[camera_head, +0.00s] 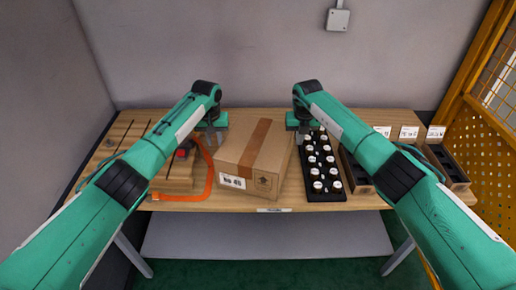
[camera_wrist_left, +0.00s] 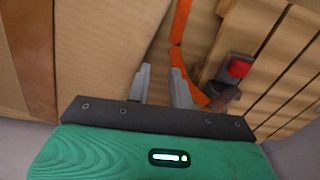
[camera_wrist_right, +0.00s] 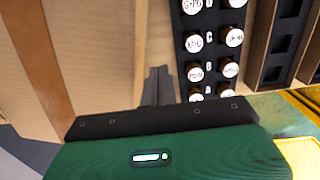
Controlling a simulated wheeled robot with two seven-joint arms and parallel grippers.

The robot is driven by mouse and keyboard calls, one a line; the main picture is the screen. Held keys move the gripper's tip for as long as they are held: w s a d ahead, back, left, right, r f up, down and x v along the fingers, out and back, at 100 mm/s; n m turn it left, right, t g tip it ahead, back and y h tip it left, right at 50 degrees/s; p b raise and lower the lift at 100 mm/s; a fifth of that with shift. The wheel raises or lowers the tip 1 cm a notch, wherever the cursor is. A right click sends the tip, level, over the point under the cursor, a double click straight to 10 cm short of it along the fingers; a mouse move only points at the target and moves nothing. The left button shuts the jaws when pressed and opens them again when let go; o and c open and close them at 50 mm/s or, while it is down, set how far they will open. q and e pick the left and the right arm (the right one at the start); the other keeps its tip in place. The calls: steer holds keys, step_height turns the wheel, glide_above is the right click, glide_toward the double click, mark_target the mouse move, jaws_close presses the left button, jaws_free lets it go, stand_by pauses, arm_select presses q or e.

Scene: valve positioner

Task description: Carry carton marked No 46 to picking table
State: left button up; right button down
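The brown cardboard carton (camera_head: 255,157) stands on the wooden table (camera_head: 290,196) with a tan tape strip over its top. A white label on its front appears to read No 46, though small. My left gripper (camera_head: 212,132) is beside the carton's left side, its two fingers apart with nothing between them in the left wrist view (camera_wrist_left: 161,85). My right gripper (camera_head: 300,130) is beside the carton's right side. Its fingers are together and empty in the right wrist view (camera_wrist_right: 158,85). Whether either gripper touches the carton is hard to tell.
A black tray (camera_head: 322,193) of white-capped round parts lies close right of the carton. Open dark bins (camera_head: 446,165) with labels stand further right, by a yellow mesh fence (camera_head: 482,122). A wooden pallet-like piece with a red block and an orange strap (camera_head: 209,178) lie left.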

steer(key=c, duration=2.1)
jaws_free()
steer(key=shift+f, duration=0.1)
steer(key=o, duration=0.4)
arm_select(q)
steer(key=shift+a, duration=0.1)
arm_select(e)
steer(key=shift+d, duration=0.1)
arm_select(q)
step_height(320, 180, up, 12)
steer(key=shift+s, duration=0.4)
arm_select(e)
steer(key=r, duration=1.2)
steer(key=shift+s, duration=0.4)
